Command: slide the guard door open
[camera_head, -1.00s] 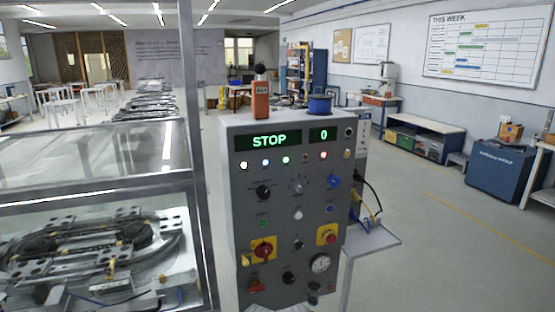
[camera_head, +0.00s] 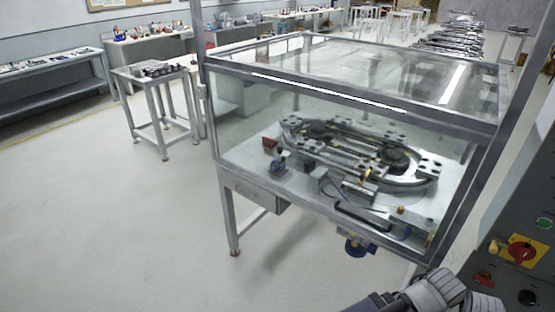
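The glass-walled guard enclosure (camera_head: 203,62) stands in the middle on metal legs, with a grey metal frame. Its front is a clear pane, the guard door (camera_head: 235,125), which appears closed across the front. A handle is hard to make out; a small light fitting sits on the left post. Behind the glass lies the oval ring track (camera_head: 300,124) with its blocks and fixtures. Part of one of my arms shows at the bottom right edge, below the enclosure's front right corner. No fingertips show, and I see no gripper touching the door.
The grey control cabinet (camera_head: 520,205) with a red knob on a yellow plate stands close at the right. A small side table (camera_head: 150,75) stands to the left, and benches line the left wall. The floor in front and to the left is clear.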

